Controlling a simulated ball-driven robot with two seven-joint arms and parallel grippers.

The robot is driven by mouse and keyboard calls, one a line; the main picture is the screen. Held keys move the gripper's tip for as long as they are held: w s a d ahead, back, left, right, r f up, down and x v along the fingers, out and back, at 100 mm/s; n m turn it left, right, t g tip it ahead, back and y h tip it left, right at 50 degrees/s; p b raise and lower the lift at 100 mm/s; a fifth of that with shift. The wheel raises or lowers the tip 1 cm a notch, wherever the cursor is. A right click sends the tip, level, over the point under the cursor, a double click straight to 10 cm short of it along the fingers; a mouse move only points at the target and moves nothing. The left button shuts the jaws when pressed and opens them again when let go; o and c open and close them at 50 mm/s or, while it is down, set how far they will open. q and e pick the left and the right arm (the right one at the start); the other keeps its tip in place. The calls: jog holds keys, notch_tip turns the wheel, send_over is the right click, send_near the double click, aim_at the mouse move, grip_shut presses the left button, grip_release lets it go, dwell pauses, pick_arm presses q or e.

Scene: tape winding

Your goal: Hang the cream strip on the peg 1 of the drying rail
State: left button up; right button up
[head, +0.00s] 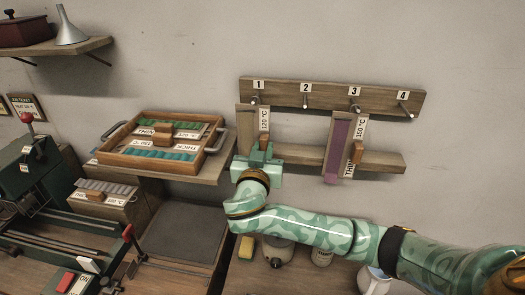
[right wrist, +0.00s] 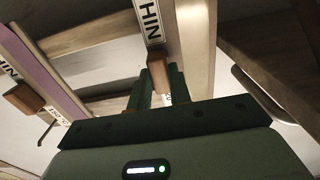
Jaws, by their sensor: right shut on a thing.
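The cream strip (head: 246,118), with a white 120 °C label, stands upright at peg 1 (head: 256,100) of the drying rail (head: 325,95). Its upper end is at the peg; I cannot tell whether the peg passes through it. My right gripper (head: 260,150) is at its lower end, shut on the strip's small wooden handle. In the right wrist view the fingers (right wrist: 160,92) close around the handle (right wrist: 158,74), below the label, and the cream strip (right wrist: 197,60) rises behind. The gripper hides the strip's lower end in the head view. My left gripper is not in view.
A purple strip (head: 338,145) labelled 150 °C hangs at peg 3 (head: 354,107). Pegs 2 (head: 305,101) and 4 (head: 405,110) are bare. A lower wooden ledge (head: 385,161) runs under the rail. A wooden tray (head: 203,165) of strips stands to the left.

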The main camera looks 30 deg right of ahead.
jog(key=o, duration=0.9)
jog(key=shift+o, duration=0.2)
jog(key=shift+a, duration=0.1)
